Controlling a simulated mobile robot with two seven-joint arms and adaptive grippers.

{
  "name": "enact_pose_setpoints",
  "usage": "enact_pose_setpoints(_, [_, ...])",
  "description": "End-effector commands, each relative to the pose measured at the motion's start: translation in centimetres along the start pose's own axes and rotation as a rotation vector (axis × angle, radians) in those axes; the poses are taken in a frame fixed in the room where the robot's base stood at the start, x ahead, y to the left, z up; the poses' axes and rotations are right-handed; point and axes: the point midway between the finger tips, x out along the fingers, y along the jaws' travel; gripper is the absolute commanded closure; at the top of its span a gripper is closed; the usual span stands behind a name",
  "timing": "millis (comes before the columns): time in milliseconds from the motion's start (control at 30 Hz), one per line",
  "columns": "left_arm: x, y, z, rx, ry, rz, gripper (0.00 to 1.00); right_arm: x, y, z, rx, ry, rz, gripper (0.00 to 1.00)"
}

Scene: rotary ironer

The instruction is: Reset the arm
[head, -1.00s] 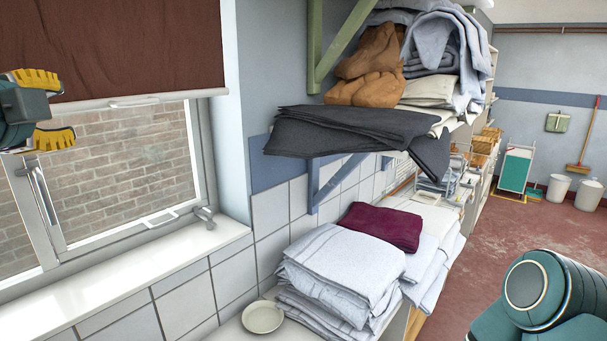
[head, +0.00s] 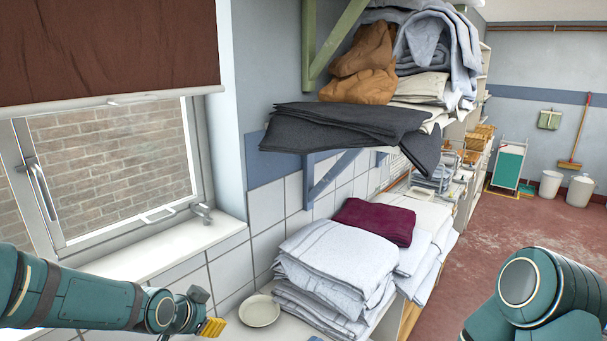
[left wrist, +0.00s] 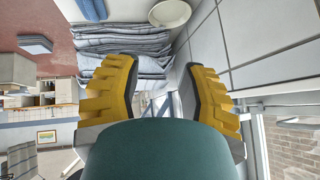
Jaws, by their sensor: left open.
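My left arm comes in from the lower left in the head view, and its gripper (head: 212,327) is low, just left of a pale plate (head: 259,310). The left wrist view shows the two yellow ribbed fingers of this gripper (left wrist: 160,92) spread apart with nothing between them. Beyond them are the folded light towels (left wrist: 122,48) and the plate (left wrist: 170,13). My right arm shows only as a teal link at the lower right of the head view; its gripper is out of view.
A stack of folded light towels (head: 335,262) lies on the counter, with a maroon cloth (head: 375,221) behind. A shelf with dark folded cloth (head: 345,130) hangs above. A window (head: 110,165) with a white sill (head: 180,247) is left. Red floor (head: 510,225) is open at right.

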Motion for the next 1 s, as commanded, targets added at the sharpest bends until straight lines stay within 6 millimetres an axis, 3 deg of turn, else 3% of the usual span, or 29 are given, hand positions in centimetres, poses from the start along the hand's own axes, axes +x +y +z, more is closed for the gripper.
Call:
enact_pose_setpoints(33, [2.3,2.1,2.7,-0.08,-0.047,0.049,0.59,0.0,0.0,0.0,0.0,0.0,0.0,0.53])
enact_pose_setpoints(200, [7.4,8.9,10.9,-0.366,-0.197,0.16,0.59,0.0,0.0,0.0,0.0,-0.001,0.0,0.53])
enact_pose_setpoints(400, [9.6,16.6,19.4,-0.668,-0.385,0.225,0.59,0.0,0.0,0.0,0.0,0.0,0.0,0.53])
enact_pose_setpoints(600, [9.4,21.7,24.4,-0.849,-0.519,0.239,0.59,0.0,0.0,0.0,0.0,0.0,0.0,0.53])
enact_pose_setpoints(900, [8.0,27.4,29.6,-1.039,-0.685,0.232,0.59,0.1,0.1,0.0,0.0,0.0,0.0,0.53])
enact_pose_setpoints(1000, [9.6,26.9,29.4,-1.013,-0.648,0.226,0.59,1.8,0.6,0.4,-0.001,-0.003,0.001,0.53])
